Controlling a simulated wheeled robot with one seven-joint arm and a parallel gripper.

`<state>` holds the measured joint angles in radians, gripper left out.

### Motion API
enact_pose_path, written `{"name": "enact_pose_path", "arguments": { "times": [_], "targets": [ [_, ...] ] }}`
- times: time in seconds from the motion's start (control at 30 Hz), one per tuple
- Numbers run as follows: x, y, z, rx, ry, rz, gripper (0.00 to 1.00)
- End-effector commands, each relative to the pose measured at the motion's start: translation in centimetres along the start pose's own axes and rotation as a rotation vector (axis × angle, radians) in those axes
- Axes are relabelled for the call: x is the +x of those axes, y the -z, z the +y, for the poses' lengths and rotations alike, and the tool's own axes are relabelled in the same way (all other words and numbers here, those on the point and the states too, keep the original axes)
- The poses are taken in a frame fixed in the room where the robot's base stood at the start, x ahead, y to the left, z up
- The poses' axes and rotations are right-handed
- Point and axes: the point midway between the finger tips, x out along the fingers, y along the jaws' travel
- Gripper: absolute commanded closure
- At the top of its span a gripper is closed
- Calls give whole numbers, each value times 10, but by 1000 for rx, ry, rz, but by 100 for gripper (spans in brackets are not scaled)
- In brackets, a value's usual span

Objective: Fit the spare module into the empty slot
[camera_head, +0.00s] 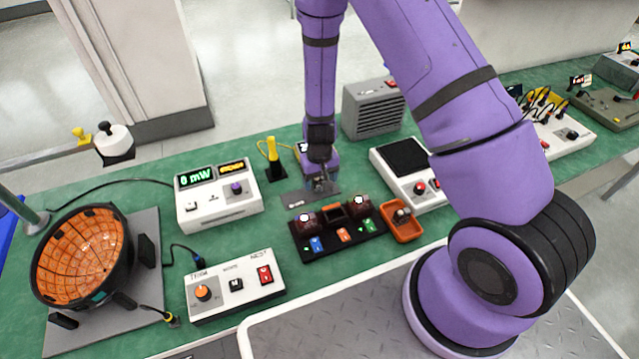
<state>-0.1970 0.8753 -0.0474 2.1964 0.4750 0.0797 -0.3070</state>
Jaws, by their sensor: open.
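A black rack (340,246) stands on the green bench at the middle, with blue, orange and green labels along its front. A dark red module with a bright top (307,222) sits at its left, and another (361,212) at its right. Between them is a gap with an orange-brown edge, which looks like the empty slot (334,212). An orange tray (405,234) beside the rack's right end holds a small dark item (402,215), perhaps the spare module; its detail is too small to tell. My gripper (320,186) points down behind the rack, open and apart from the modules.
A grey plate (298,200) lies under my gripper. A white meter box (218,198) and a white control box (234,286) stand left. A white device with a black top (407,165) stands right behind the tray. A grey vented box (374,110) stands farther back.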

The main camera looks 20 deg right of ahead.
Motion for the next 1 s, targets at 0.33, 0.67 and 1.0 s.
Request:
{"name": "enact_pose_path", "arguments": {
  "times": [0.33,0.67,1.0],
  "targets": [
    [0,0,0,0,0,0,76],
    [-2,0,0,0,0,1,82],
    [-32,1,0,-1,0,4,82]
  ]
}}
